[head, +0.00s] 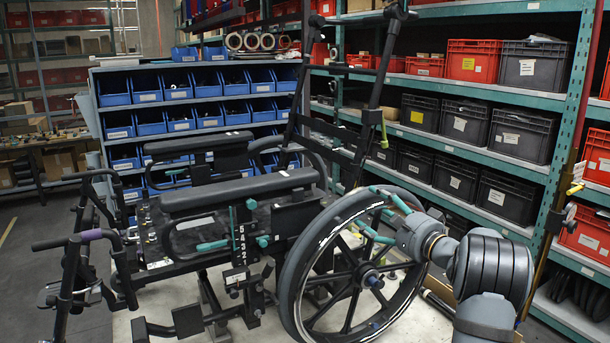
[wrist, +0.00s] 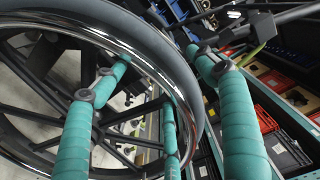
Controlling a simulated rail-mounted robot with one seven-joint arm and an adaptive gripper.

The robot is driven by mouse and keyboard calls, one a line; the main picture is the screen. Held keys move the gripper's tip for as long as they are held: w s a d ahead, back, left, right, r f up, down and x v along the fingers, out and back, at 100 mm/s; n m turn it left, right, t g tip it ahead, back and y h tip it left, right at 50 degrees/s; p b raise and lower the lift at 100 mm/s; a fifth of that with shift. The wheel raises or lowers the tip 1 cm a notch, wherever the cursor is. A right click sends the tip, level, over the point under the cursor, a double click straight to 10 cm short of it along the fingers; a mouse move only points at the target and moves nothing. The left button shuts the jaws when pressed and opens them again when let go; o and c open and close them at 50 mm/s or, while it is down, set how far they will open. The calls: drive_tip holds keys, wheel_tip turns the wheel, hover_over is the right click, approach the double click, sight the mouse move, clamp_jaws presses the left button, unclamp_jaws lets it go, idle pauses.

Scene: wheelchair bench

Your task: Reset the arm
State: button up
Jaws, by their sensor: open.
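My gripper (head: 376,213), with teal-wrapped fingers, is at the upper right of the wheelchair's large wheel (head: 296,284). In the wrist view, my gripper (wrist: 160,66) is open, with fingers spread on either side of the wheel's rim (wrist: 150,55). One finger lies over the spoke side and another lies outside the tyre. A third finger shows lower, near the rim. Nothing is clamped between them. I cannot tell whether any finger touches the wheel. The wheelchair (head: 240,192) stands upright on the bench, with black armrest pads and a numbered plate.
A shelf of blue bins (head: 180,90) stands behind the wheelchair. A green-framed rack with red crates (head: 475,60) and black crates (head: 520,135) is at the right. A dark wheelchair post (head: 385,65) rises close above the gripper.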

drive_tip(key=shift+n, duration=0.9)
drive_tip(key=a, duration=0.1)
drive_tip(key=s+a+b, duration=0.1)
drive_tip(key=s+a+f, duration=0.1)
drive_tip(key=shift+a, duration=0.25)
drive_tip(key=b, duration=0.2)
approach(362, 216)
drive_tip(key=shift+w+a+r, duration=0.15)
drive_tip(key=shift+w+r, duration=0.05)
drive_tip(key=shift+r, duration=0.05)
